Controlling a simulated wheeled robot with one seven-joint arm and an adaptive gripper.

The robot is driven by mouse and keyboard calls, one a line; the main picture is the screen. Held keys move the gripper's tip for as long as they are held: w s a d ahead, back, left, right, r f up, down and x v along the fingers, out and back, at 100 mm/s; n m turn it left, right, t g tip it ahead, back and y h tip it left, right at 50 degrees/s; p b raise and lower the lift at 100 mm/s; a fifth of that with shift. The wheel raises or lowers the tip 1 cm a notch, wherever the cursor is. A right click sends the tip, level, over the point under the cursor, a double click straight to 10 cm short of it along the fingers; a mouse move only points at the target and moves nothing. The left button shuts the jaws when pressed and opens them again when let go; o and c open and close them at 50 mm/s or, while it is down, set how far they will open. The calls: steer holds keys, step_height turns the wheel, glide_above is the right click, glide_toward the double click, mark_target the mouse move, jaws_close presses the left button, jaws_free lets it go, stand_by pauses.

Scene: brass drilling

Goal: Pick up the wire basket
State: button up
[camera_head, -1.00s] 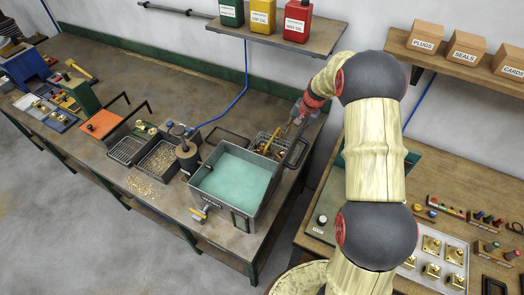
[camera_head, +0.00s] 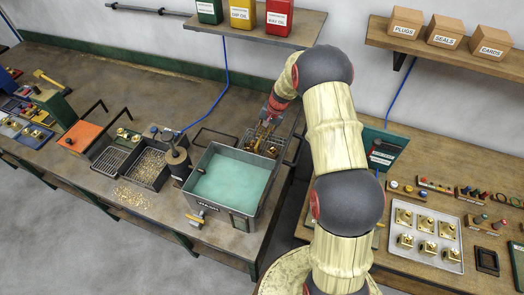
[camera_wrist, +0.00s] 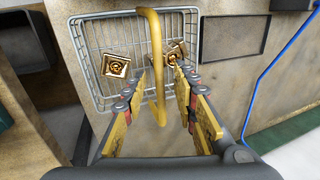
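The wire basket (camera_wrist: 120,38) lies below my gripper in the wrist view, with two brass fittings (camera_wrist: 117,66) (camera_wrist: 173,54) inside it. Its yellow arched handle (camera_wrist: 153,60) rises toward the camera. My gripper (camera_wrist: 163,84) is open, with one finger on each side of the handle; the handle passes between them with gaps showing. In the head view the basket (camera_head: 271,150) stands behind the teal-filled tank, partly hidden by my gripper (camera_head: 266,122), which points down over it.
The tank (camera_head: 228,185) of teal liquid stands in front of the basket. An empty dark frame (camera_head: 214,137) lies to its left, and a tray of chips (camera_head: 152,165) is further left. A shelf with cans (camera_head: 255,32) hangs above. A blue hose (camera_wrist: 275,65) runs nearby.

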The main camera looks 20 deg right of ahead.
steer(key=shift+w+a+f, duration=0.1)
steer(key=shift+f, duration=0.35)
steer(key=shift+c, duration=0.8)
jaws_close()
steer(key=shift+w+r, duration=0.15)
steer(key=shift+r, duration=0.1)
